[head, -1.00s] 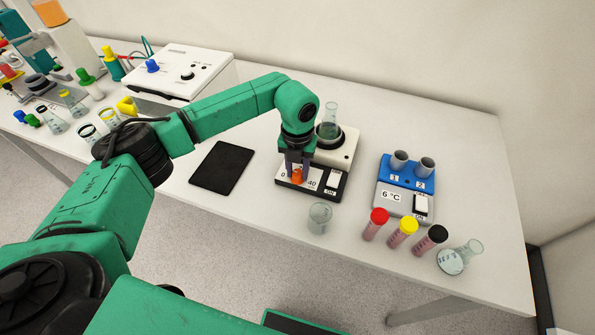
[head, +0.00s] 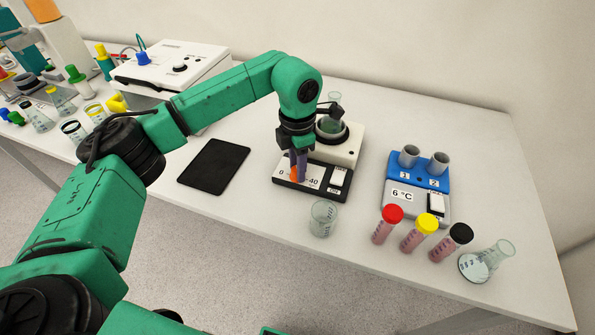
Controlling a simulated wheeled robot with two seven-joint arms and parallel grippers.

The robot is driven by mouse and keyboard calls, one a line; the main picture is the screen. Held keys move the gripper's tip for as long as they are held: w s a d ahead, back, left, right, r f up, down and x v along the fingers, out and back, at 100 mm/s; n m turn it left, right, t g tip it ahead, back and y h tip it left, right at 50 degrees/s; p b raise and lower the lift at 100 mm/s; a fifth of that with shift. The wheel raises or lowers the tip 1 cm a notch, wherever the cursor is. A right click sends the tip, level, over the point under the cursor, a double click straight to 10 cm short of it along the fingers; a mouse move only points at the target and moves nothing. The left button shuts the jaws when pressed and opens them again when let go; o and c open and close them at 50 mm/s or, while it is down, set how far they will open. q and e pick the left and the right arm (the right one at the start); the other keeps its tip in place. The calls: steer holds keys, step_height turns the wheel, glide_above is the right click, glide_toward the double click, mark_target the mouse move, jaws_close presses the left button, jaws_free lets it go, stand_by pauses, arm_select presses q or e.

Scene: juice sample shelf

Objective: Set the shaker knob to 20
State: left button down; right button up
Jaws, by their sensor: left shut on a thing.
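The shaker (head: 345,152) is a white and black device on the table with a flask (head: 333,124) in its round holder. Its front panel carries the marks 0 and 40 and a white ON switch (head: 338,177). The orange knob (head: 293,174) sits between the two marks, partly hidden by my fingers. My left gripper (head: 298,168) points down from above and is shut on the knob. Its jaw is turned, so one finger covers much of the knob; the pointer's setting cannot be read. My right gripper is not in view.
A black pad (head: 214,166) lies left of the shaker and an empty beaker (head: 323,219) stands in front. To the right are a blue 6 °C block (head: 419,171), capped tubes (head: 420,232) and a flask lying tilted (head: 486,261). A white device (head: 172,65) stands behind at left.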

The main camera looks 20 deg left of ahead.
arm_select(q)
steer(key=m+b, duration=0.1)
steer(key=m, duration=0.2)
steer(key=shift+m+b, duration=0.3)
steer(key=shift+r+m+b, duration=0.1)
steer(key=shift+m+b, duration=0.3)
steer(key=shift+m, duration=0.8)
steer(key=shift+w, duration=0.1)
steer(key=c, duration=0.5)
jaws_free()
steer(key=shift+c, duration=0.2)
steer(key=shift+r, duration=0.1)
